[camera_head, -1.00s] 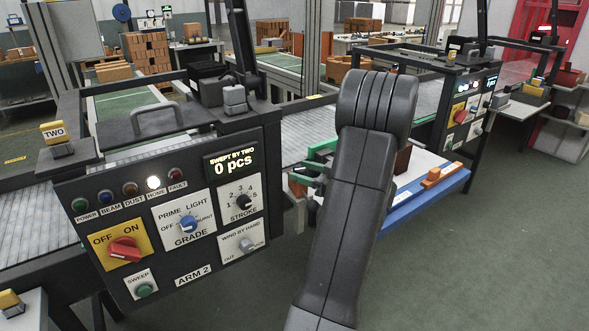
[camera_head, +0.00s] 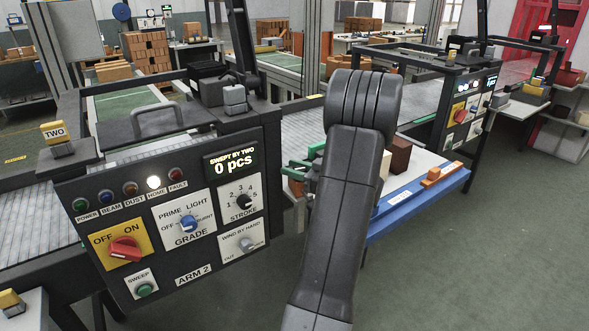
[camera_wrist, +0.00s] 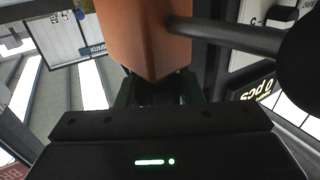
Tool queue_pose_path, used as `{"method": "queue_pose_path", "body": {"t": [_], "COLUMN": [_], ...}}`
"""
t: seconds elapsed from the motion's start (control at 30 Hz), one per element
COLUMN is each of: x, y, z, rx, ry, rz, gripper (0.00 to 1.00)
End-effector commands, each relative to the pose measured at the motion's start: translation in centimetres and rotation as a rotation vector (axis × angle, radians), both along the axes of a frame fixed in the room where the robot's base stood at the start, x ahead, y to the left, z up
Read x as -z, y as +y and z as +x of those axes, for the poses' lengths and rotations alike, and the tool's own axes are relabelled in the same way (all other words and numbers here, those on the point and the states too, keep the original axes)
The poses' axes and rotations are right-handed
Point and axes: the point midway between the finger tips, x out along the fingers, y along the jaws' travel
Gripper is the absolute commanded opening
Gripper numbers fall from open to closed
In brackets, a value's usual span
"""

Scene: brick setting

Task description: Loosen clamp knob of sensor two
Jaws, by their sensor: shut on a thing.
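The ARM 2 panel (camera_head: 175,215) stands at the left of the head view, with a sign reading TWO (camera_head: 54,132) above its left end. I cannot pick out the clamp knob of sensor two for sure. My gripper (camera_wrist: 155,92) is at the middle of the wrist view, its dark green fingers closed on an orange-brown block (camera_wrist: 150,40). A black rod (camera_wrist: 225,35) crosses from the block to a dark rounded part (camera_wrist: 305,50) at the right edge. Whether rod and block touch is unclear. In the head view, my arm hides most of the gripper.
A conveyor (camera_head: 300,130) runs behind the panel. Right of my arm, a blue-edged tray (camera_head: 425,195) holds a brown block (camera_head: 401,155) and an orange piece (camera_head: 440,174). A second control panel (camera_head: 468,112) stands farther right. The floor at the right is open.

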Motion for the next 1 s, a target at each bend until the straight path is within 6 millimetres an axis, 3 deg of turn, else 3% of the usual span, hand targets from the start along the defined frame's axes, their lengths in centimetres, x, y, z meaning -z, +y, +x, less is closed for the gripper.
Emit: {"method": "queue_pose_path", "body": {"t": [0.33,0.73,0.77,0.83,1.0], "x": [-0.18,-0.04,-0.04,-0.04,-0.03], "y": [0.12,0.13,0.13,0.13,0.14], "z": [-0.3,-0.45,-0.46,-0.46,-0.45], "rx": [-0.229,-0.265,-0.265,-0.265,-0.265], "ry": [-0.002,0.0,0.0,0.0,0.0], "rz": [0.0,0.0,0.0,0.0,0.0], "gripper": [0.11,0.11,0.39,0.53,0.55]}}
